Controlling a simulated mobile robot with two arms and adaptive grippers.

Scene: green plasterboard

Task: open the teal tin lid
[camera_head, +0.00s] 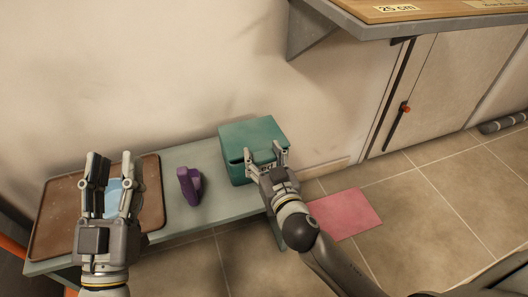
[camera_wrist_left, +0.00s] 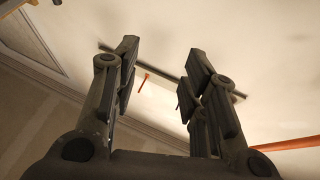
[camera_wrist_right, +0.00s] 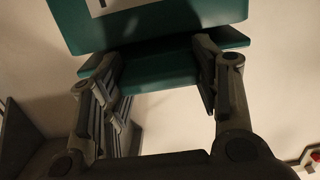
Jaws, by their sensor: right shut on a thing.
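The teal tin (camera_head: 240,172) stands on the narrow bench, with its lid (camera_head: 252,133) lying flat on top. My right gripper (camera_head: 265,163) is at the tin's front edge, its fingers on either side of a teal part there. In the right wrist view, the teal tin (camera_wrist_right: 195,15) fills the top, and my right gripper (camera_wrist_right: 160,75) has a teal strip between its fingers. Whether that strip is lid or body is hard to tell. My left gripper (camera_head: 111,168) is open, raised in front of the brown tray; the left wrist view shows nothing between its fingers (camera_wrist_left: 155,75).
The brown tray (camera_head: 58,205) with a light blue item (camera_head: 114,190) is at the bench's left. A purple object (camera_head: 189,185) stands between tray and tin. A pink sheet (camera_head: 345,213) lies on the floor to the right. A shelf (camera_head: 430,20) juts out above right.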

